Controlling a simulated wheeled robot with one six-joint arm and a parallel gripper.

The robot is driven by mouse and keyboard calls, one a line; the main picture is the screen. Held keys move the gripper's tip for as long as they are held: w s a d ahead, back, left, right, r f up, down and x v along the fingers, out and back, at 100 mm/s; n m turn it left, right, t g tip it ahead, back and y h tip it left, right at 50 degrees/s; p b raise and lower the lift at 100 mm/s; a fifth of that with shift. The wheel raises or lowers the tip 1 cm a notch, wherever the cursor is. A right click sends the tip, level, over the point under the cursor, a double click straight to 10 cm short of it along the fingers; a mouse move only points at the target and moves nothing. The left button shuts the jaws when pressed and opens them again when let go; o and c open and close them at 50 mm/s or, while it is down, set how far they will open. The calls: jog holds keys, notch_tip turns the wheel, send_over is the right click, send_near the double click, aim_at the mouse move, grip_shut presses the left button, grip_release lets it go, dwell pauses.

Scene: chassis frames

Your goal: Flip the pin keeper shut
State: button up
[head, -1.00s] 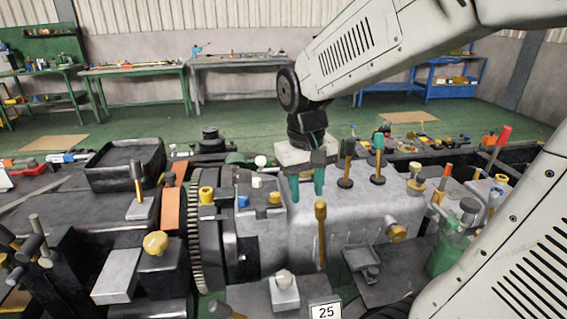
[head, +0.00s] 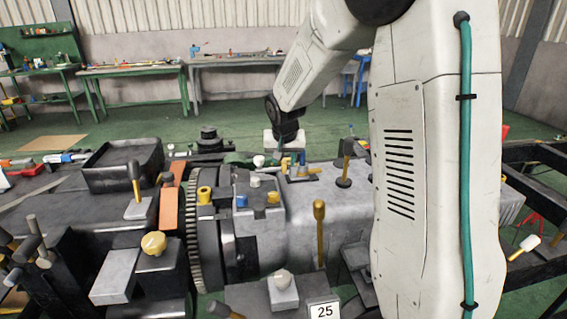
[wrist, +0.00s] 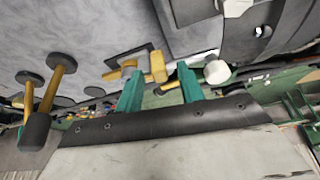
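What I take for the pin keeper (wrist: 157,66) is a small yellow piece on a dark plate (wrist: 126,55) on the grey housing, in the wrist view. In the head view its yellow parts (head: 307,171) show on the housing top, just below my gripper. My gripper (head: 291,157) points down behind that spot. In the wrist view the teal fingers of my gripper (wrist: 156,82) stand apart with nothing between them. The keeper is just beyond the tips; I cannot tell whether they touch. Its exact swing position is too small to read.
A post with a dark knob (head: 346,156) stands right of the keeper. A pale round knob (wrist: 217,72) is near the right finger. A toothed wheel (head: 196,240) and a housing with yellow and blue fittings (head: 241,201) lie left. My arm hides the right side.

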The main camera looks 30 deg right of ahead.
jog(key=shift+x, duration=0.8)
grip_shut()
jog(key=shift+d, duration=0.15)
jog(key=shift+s+d+n, duration=0.2)
jog(key=shift+d+n, duration=0.05)
jog(key=shift+n, duration=0.65)
jog(key=shift+y, duration=0.3)
